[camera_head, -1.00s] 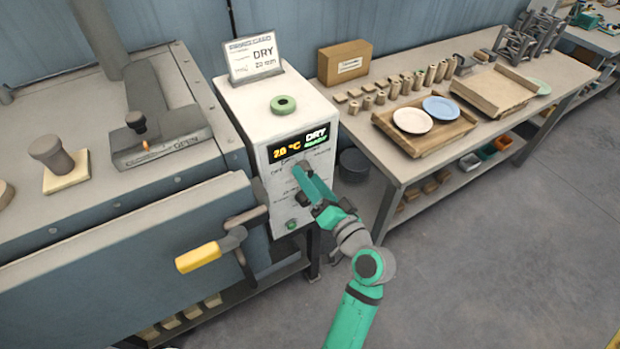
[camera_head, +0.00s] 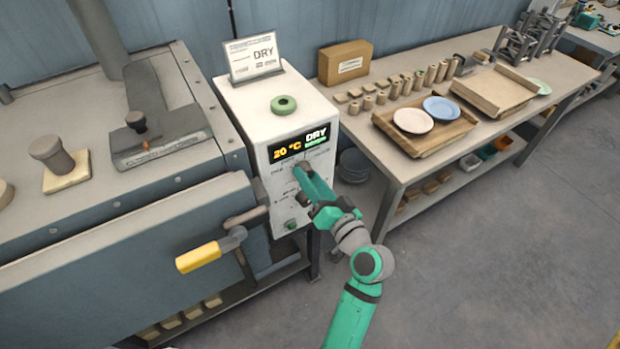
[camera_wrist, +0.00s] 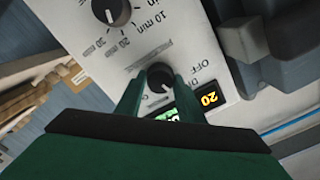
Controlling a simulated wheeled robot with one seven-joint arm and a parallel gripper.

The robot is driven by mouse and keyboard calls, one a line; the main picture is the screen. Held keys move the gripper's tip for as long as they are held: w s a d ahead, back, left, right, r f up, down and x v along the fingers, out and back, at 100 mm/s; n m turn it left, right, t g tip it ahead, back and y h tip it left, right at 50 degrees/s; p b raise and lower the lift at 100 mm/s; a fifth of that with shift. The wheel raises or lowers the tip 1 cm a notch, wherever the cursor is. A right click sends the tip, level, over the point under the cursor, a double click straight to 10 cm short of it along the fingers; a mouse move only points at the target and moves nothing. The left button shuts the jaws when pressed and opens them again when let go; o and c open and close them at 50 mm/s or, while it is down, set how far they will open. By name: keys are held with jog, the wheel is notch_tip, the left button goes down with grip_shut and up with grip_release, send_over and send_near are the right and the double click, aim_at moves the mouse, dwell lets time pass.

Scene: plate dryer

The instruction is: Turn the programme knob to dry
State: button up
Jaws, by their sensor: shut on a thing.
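The white control box (camera_head: 262,110) stands right of the dryer, with a display (camera_head: 298,144) reading 20 °C and DRY. In the wrist view the programme knob (camera_wrist: 160,75) is a dark round knob between my green fingers. My gripper (camera_wrist: 158,84) is shut on it. In the head view my gripper (camera_head: 299,170) reaches the front panel and hides the knob. A second dark knob (camera_wrist: 112,12), with minute marks around it, sits beside it in the wrist view. A card (camera_head: 254,57) on top of the box reads DRY.
A yellow-handled lever (camera_head: 200,257) sticks out from the dryer front (camera_head: 120,270), left of my gripper. A workbench (camera_head: 540,90) with plates and wooden parts stands to the right. Floor (camera_head: 480,270) in front is clear.

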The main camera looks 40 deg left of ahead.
jog(key=o, duration=1.1)
jog(key=shift+c, duration=0.2)
jog(key=v, duration=1.1)
jog(key=shift+a, duration=0.1)
